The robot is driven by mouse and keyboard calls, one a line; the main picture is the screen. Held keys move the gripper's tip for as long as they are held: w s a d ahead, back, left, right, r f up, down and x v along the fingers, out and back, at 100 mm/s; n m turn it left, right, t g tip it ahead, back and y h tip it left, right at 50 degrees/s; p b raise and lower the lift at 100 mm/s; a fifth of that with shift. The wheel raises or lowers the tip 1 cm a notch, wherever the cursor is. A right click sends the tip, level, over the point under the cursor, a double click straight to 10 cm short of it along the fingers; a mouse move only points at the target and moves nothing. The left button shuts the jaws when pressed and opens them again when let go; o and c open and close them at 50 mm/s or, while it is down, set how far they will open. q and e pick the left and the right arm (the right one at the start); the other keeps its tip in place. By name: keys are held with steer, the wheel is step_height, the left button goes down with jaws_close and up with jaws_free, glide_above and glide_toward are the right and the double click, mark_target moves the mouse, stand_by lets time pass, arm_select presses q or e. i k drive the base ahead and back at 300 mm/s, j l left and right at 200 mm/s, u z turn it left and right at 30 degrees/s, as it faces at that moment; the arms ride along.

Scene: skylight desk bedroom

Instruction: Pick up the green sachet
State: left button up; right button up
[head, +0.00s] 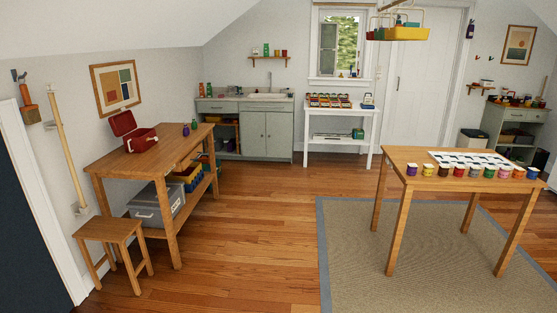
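I cannot make out a green sachet for certain; several small green things show, each too small to name. One small green item (194,124) stands beside a purple one on the wooden workbench at left. Another green item (266,49) is on the wall shelf above the sink. A green box-like item (358,133) is on the lower shelf of the white table at the back. Neither of my grippers is in view.
The wooden workbench (178,150) holds an open red box (141,140). A stool (108,232) stands at front left. A wooden table (397,170) with several paint pots stands at right on a rug (350,270). Bare floor (260,225) lies between. A yellow tray (408,34) hangs overhead.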

mark_target(194, 125)
steer(key=i, duration=1.35)
steer(key=i+l+u, duration=0.15)
steer(key=i, duration=1.2)
steer(key=i+j+u, duration=0.25)
steer(key=i, duration=0.5)
steer(key=i+l+u, duration=0.25)
steer(key=i, duration=0.55)
steer(key=i+u, duration=0.2)
steer(key=i, duration=0.55)
steer(key=i+u, duration=0.15)
steer(key=i, duration=0.25)
steer(key=i+l+u, duration=0.2)
steer(key=i, duration=0.2)
steer(key=i+l+u, duration=0.15)
steer(key=i, duration=0.2)
steer(key=i+l+u, duration=0.15)
steer(key=i+u, duration=0.25)
steer(key=i+l+u, duration=0.2)
steer(key=u, duration=0.2)
steer(key=i+l+u, duration=0.55)
steer(key=l+u, duration=0.25)
